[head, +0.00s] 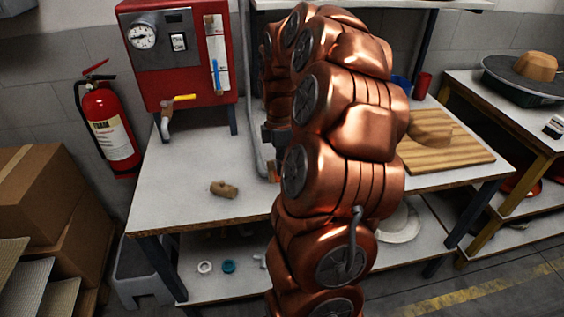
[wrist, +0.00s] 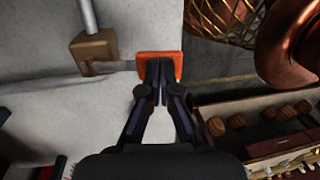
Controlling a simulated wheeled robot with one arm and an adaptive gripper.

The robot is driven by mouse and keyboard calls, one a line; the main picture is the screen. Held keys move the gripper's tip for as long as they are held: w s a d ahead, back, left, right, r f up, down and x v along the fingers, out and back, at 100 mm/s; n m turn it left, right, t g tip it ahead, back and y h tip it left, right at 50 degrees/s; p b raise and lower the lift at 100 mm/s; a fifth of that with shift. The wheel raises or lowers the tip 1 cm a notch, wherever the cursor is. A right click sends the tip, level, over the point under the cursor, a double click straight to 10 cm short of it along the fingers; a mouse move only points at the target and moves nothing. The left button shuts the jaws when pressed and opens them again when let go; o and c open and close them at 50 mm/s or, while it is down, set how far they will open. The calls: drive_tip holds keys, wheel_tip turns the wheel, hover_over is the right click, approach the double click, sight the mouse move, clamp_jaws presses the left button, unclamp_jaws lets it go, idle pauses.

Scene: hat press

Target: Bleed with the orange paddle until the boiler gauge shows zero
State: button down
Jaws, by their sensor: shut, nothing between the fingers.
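The orange paddle (wrist: 143,62) is in the upper middle of the wrist view, at the end of a short grey stem from a brass block (wrist: 95,46). My gripper (wrist: 157,72) is shut and empty, its fingertips right over the paddle; I cannot tell if they touch it. The boiler (head: 185,78) is a red box at the back left of the table. Its round white gauge (head: 142,36) is too small to read.
A small wooden piece (head: 223,189) lies on the white table (head: 190,160). A striped board (head: 450,150) is to the right. A fire extinguisher (head: 108,128) hangs at left. The wrist view shows a wire basket (wrist: 225,22).

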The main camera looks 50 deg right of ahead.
drive_tip(key=shift+s+a+f+t+h+b, duration=0.25)
drive_tip(key=shift+f+t+h+b, duration=0.3)
drive_tip(key=shift+b, duration=0.7)
drive_tip(key=b, duration=0.1)
drive_tip(key=f+t+h+b, duration=0.1)
drive_tip(key=b, duration=0.1)
drive_tip(key=shift+s+a+f+t, duration=0.1)
drive_tip(key=shift+s+f+t, duration=0.15)
drive_tip(key=shift+r, duration=0.25)
idle(4.4)
drive_tip(key=shift+r+p, duration=0.3)
drive_tip(key=shift+r, duration=0.5)
drive_tip(key=shift+r+p, duration=0.3)
drive_tip(key=shift+r, duration=0.1)
wheel_tip(320, 180, up, 13)
drive_tip(key=shift+w+d, duration=0.3)
drive_tip(key=shift+w, duration=0.05)
